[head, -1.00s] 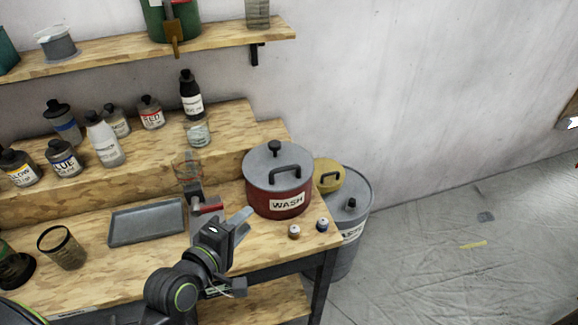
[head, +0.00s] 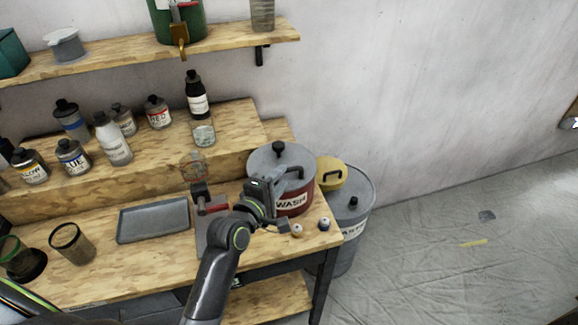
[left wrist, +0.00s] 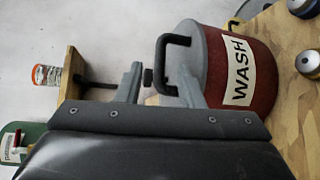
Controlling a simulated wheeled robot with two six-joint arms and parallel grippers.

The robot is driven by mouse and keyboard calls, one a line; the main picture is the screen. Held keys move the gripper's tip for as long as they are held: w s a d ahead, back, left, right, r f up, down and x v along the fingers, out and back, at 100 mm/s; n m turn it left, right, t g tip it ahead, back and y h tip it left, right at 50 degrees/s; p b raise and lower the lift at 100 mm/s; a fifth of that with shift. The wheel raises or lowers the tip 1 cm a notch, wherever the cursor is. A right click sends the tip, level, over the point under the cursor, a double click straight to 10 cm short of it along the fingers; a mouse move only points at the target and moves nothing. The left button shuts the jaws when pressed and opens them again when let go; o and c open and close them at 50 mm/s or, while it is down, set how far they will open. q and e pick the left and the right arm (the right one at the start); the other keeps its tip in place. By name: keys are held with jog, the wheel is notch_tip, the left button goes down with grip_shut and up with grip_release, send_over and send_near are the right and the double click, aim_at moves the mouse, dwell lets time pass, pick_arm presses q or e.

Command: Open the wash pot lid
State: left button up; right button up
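The red wash pot (head: 298,204) stands at the right end of the wooden bench, with its grey lid (head: 264,158) on top. The lid carries a black knob (head: 278,148) and a black bar handle (head: 297,172). My left gripper (head: 270,186) is in front of the pot and hides part of its left side and lid. In the left wrist view, my left gripper (left wrist: 160,80) is open, with the lid handle (left wrist: 162,62) showing between and beyond its fingers. Whether they touch the handle I cannot tell. My right gripper is not in view.
A grey tray (head: 153,220) and a mesh cup (head: 72,244) lie left on the bench. Bottles (head: 113,140) line the riser.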

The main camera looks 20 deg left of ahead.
aim_at(287, 172)
pick_arm(q)
jog(key=shift+p+x, duration=0.4)
jog(key=shift+x, duration=2.15)
grip_shut()
